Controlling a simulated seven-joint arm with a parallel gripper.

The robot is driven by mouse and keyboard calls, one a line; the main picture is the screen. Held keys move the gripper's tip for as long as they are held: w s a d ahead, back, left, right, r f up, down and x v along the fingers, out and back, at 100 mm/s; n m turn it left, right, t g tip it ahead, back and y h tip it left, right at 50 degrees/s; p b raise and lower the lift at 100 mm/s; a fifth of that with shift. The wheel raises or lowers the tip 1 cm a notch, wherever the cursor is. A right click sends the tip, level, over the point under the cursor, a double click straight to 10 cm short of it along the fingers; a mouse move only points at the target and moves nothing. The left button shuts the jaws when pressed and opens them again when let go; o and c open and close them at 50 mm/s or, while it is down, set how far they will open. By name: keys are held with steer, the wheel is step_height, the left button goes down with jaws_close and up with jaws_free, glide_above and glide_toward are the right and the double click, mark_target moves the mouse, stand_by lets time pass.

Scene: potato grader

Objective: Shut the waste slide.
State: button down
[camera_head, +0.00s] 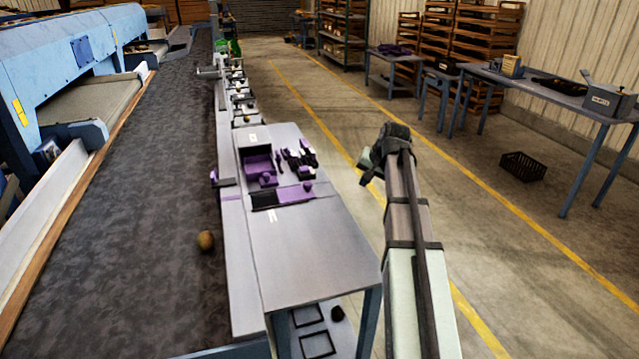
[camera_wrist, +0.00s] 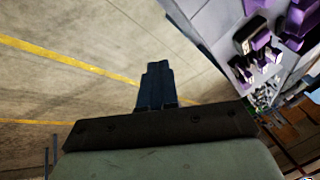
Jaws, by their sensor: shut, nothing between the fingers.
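I cannot tell for certain which part is the waste slide. A purple and black strip (camera_head: 283,196) lies across the grey bench (camera_head: 305,250), in front of a purple open tray (camera_head: 258,165). A small purple and dark fitting (camera_head: 221,180) sits at the bench's belt-side edge. Purple parts also show at the upper right of the wrist view (camera_wrist: 262,48). My gripper (camera_wrist: 157,68) is shut and empty, pointing over bare floor beside the bench, apart from the purple parts.
A dark conveyor belt (camera_head: 130,230) carrying a potato (camera_head: 205,241) runs left of the bench. Small black and purple pieces (camera_head: 298,162) lie beside the tray. At the right, a table (camera_head: 545,88) bears a grey labelled box (camera_head: 606,101); a black crate (camera_head: 522,167) stands on the floor.

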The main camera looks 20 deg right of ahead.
steer(key=s+a+r+n+t+y, duration=0.1)
steer(key=s+a+r+n, duration=0.15)
steer(key=a+r, duration=0.4)
steer(key=x, duration=1)
steer(key=shift+w+a, duration=0.35)
steer(key=shift+a, duration=0.1)
steer(key=shift+w+a+f, duration=0.1)
steer(key=shift+w+a, duration=0.15)
steer(key=shift+a, duration=0.2)
steer(key=shift+w+a+f, duration=0.1)
steer(key=shift+w+a, duration=0.15)
steer(key=shift+a, duration=0.25)
steer(key=shift+w+a, duration=0.4)
steer(key=shift+a, duration=0.45)
glide_toward(284, 195)
steer(key=x, duration=0.4)
steer(key=shift+w+f, duration=0.3)
steer(key=shift+a, duration=0.15)
steer(key=shift+s, duration=0.1)
